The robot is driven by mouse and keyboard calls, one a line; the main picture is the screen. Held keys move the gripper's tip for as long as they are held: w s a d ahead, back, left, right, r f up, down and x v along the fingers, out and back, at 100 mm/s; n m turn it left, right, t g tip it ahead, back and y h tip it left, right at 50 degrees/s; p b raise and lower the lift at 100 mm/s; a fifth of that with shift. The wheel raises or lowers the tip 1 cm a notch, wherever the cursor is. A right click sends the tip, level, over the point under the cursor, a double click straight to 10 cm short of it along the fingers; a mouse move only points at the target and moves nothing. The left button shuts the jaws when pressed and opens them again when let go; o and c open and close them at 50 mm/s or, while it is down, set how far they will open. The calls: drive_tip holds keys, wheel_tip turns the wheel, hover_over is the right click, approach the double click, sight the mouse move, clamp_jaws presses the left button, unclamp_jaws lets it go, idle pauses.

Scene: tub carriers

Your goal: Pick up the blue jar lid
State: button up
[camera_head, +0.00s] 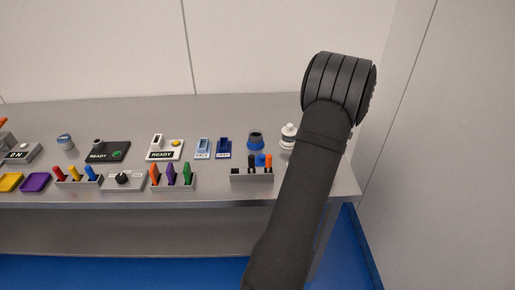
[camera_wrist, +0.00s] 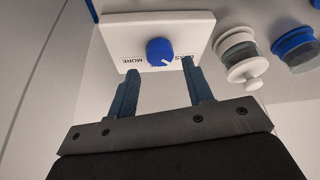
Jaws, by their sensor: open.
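In the wrist view a matching blue and grey jar (camera_wrist: 294,41) shows at the right edge, partly cut off. My gripper (camera_wrist: 158,78) is open and empty. Its fingertips are by a white box with a blue knob (camera_wrist: 160,52), to the left of the jars. In the head view my gripper is hidden behind my arm.
A white jar (camera_head: 289,136) stands just right of the blue one; it also shows in the wrist view (camera_wrist: 240,50). A grey rack (camera_head: 252,178) with upright pieces is in front. Two blue holders (camera_head: 213,148) are to the left. A wall borders the bench's right.

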drive_tip(key=a+r+n+g, duration=0.2)
drive_tip(key=a+n, duration=0.2)
drive_tip(key=a, duration=0.7)
drive_tip(key=n+g+h, duration=0.2)
drive_tip(key=n+h, duration=0.4)
drive_tip(key=n, duration=0.5)
approach(262, 155)
drive_tip(key=x, duration=0.3)
drive_tip(key=shift+d, duration=0.25)
drive_tip(key=shift+x, duration=2.75)
drive_tip(key=shift+s+a+f, duration=0.1)
drive_tip(key=shift+a, duration=0.1)
drive_tip(key=shift+c, duration=0.5)
clamp_jaws()
